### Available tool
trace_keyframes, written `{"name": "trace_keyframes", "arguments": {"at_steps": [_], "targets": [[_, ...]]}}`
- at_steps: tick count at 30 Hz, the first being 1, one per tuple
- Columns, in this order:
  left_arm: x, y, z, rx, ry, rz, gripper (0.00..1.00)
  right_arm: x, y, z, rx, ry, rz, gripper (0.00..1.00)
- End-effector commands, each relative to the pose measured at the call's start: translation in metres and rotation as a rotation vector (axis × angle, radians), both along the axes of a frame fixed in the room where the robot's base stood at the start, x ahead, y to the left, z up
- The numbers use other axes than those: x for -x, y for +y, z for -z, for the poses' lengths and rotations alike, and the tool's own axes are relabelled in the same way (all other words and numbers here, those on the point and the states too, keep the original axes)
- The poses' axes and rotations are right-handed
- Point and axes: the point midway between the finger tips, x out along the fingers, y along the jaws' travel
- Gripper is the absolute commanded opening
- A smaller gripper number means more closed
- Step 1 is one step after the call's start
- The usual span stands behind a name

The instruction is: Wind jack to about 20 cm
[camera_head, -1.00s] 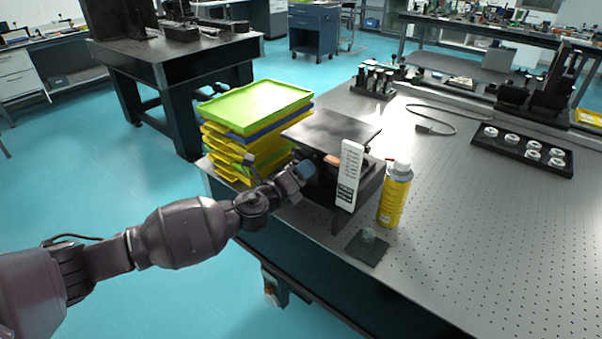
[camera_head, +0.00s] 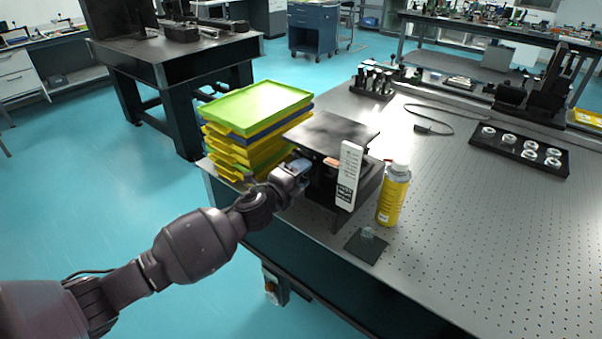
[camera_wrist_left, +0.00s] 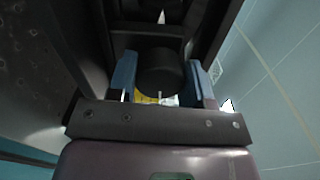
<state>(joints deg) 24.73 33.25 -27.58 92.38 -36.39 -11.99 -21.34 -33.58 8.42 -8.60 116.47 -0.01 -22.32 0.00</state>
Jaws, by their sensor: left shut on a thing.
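The jack (camera_head: 334,133) is a dark lab jack with a flat black top plate, near the left edge of the perforated optical table (camera_head: 470,225). My left gripper (camera_head: 305,169) is at the jack's left front side. In the left wrist view its blue-grey fingers (camera_wrist_left: 166,78) are shut on a round black knob (camera_wrist_left: 160,72) between dark jack parts. The knob is hidden in the head view. My right gripper is not in view.
A stack of yellow, blue and green trays (camera_head: 255,125) stands close behind and left of the jack. The table edge runs below my arm.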

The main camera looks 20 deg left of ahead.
Motion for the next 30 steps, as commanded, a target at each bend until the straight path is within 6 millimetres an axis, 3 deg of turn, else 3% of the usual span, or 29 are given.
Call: {"name": "trace_keyframes", "arguments": {"at_steps": [12, 13, 18, 30], "targets": [[0.0004, -0.0001, 0.0010, 0.007, 0.004, 0.001, 0.22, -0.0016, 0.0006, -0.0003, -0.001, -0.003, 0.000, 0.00], [0.0004, -0.0002, 0.0010, 0.007, 0.004, 0.001, 0.49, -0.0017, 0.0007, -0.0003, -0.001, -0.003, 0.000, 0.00], [0.0003, -0.0002, 0.0007, 0.006, 0.003, 0.000, 0.71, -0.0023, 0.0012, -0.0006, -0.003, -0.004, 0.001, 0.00], [0.0082, 0.0031, -0.0003, 0.007, 0.002, 0.000, 0.71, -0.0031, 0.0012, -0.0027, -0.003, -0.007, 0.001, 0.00]]}}
